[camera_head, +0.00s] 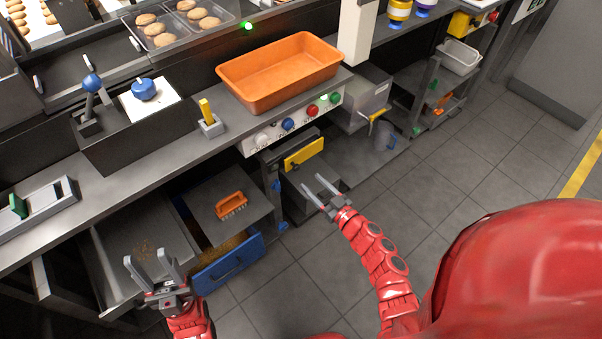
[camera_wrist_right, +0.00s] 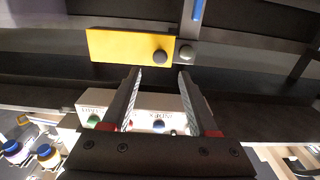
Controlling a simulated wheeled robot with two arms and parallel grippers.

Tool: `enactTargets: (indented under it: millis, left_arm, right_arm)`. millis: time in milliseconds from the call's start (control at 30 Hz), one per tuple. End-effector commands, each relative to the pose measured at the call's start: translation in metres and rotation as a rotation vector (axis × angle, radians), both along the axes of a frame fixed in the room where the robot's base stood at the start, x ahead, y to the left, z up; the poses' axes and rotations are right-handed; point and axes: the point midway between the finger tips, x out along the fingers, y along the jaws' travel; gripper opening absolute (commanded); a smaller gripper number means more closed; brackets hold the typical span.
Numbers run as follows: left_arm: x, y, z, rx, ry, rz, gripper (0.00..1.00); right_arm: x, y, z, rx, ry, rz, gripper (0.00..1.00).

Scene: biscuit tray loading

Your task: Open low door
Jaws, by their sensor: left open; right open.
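A yellow plate (camera_head: 304,153) sits on a dark front below the button panel in the head view. In the right wrist view, the yellow plate (camera_wrist_right: 125,46) shows beyond the fingertips, with a dark round knob (camera_wrist_right: 160,57) at its right end. I cannot tell for sure which part is the low door. My right gripper (camera_head: 315,183) is open and empty, below and in front of the yellow plate, apart from it. It also shows open in the right wrist view (camera_wrist_right: 158,73). My left gripper (camera_head: 148,257) is open and empty at lower left, over the low dark units.
An orange tray (camera_head: 262,98) stands on the counter above the button panel (camera_head: 292,122). An orange brush (camera_head: 231,205) lies on a grey surface above a blue-fronted bin (camera_head: 226,265). Tiled floor (camera_head: 460,180) is free to the right.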

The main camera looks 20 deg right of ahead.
Motion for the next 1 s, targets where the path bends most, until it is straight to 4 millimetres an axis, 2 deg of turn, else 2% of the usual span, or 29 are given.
enactTargets:
  millis: [100, 300, 467, 700, 767, 1000]
  left_arm:
    - [0.000, 0.000, -0.005, 0.000, 0.000, 0.000, 0.50]
    - [0.000, 0.000, -0.009, 0.000, 0.000, 0.000, 0.50]
    - [0.000, 0.000, -0.010, 0.000, 0.000, 0.000, 0.50]
    - [0.000, 0.000, -0.010, 0.000, 0.000, 0.000, 0.50]
    - [0.000, 0.000, -0.010, 0.000, 0.000, 0.000, 0.50]
    - [0.000, 0.000, -0.010, 0.000, 0.000, 0.000, 0.50]
  right_arm:
    - [0.026, 0.010, 0.000, 0.003, -0.004, 0.001, 0.60]
    - [0.052, 0.020, -0.001, 0.003, -0.001, 0.001, 0.60]
    - [0.061, 0.024, 0.001, 0.001, -0.003, 0.003, 0.60]
    - [0.061, 0.024, 0.001, 0.001, -0.002, 0.003, 0.60]
    - [0.061, 0.024, 0.001, 0.001, -0.002, 0.003, 0.53]
    - [0.061, 0.024, 0.001, 0.001, -0.002, 0.003, 0.10]
